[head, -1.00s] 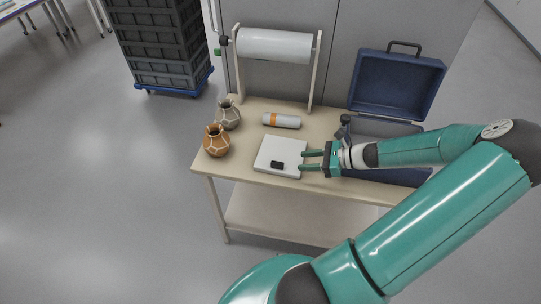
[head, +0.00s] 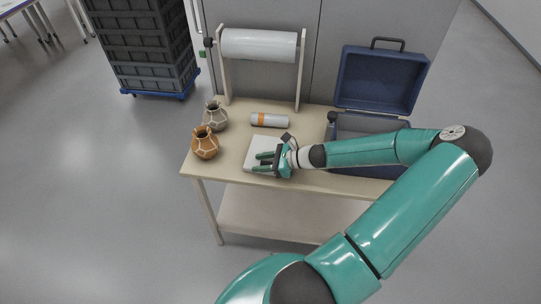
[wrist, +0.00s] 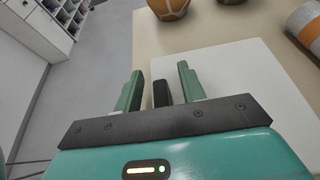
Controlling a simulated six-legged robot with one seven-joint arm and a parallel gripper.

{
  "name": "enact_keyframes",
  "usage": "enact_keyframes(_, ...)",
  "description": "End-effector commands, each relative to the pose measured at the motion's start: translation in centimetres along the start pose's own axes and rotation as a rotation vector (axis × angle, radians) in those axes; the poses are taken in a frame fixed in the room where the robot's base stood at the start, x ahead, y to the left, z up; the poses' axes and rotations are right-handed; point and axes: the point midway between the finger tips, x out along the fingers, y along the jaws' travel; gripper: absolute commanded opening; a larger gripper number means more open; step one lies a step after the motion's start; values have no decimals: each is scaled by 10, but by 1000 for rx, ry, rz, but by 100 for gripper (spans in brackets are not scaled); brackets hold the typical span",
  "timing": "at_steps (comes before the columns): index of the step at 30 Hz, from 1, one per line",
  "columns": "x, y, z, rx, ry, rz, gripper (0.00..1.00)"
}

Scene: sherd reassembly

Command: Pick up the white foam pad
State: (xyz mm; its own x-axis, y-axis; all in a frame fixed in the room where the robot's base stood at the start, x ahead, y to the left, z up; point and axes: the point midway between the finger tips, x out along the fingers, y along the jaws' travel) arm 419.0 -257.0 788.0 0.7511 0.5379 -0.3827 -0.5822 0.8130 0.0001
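The white foam pad (head: 258,145) lies flat on the table near its front edge. It also fills much of the wrist view (wrist: 235,85). A small black block (wrist: 160,93) shows between my fingers in the wrist view; in the head view my gripper hides it. My gripper (head: 256,162) is over the pad, with its fingers pointing left. Its two fingers (wrist: 160,72) are apart, one on each side of the black block, with gaps visible. I cannot tell whether they touch the pad.
An orange vase (head: 205,144) and a grey vase (head: 215,117) stand at the table's left end. A white cylinder with an orange band (head: 269,120) lies behind the pad. A roll stand (head: 260,45) is at the back. An open blue case (head: 380,80) is at the right.

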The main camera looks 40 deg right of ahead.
Motion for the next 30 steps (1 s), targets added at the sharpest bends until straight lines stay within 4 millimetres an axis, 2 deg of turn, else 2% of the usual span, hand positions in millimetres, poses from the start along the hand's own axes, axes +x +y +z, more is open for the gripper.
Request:
enact_keyframes(8,4,0,0,-1,0,-1,38)
enact_keyframes(12,3,0,0,0,0,-1,11)
enact_keyframes(14,3,0,0,0,1,-1,0)
enact_keyframes(24,3,0,1,-1,1,-1,0)
enact_keyframes(30,-2,-1,11,-2,1,-2,0)
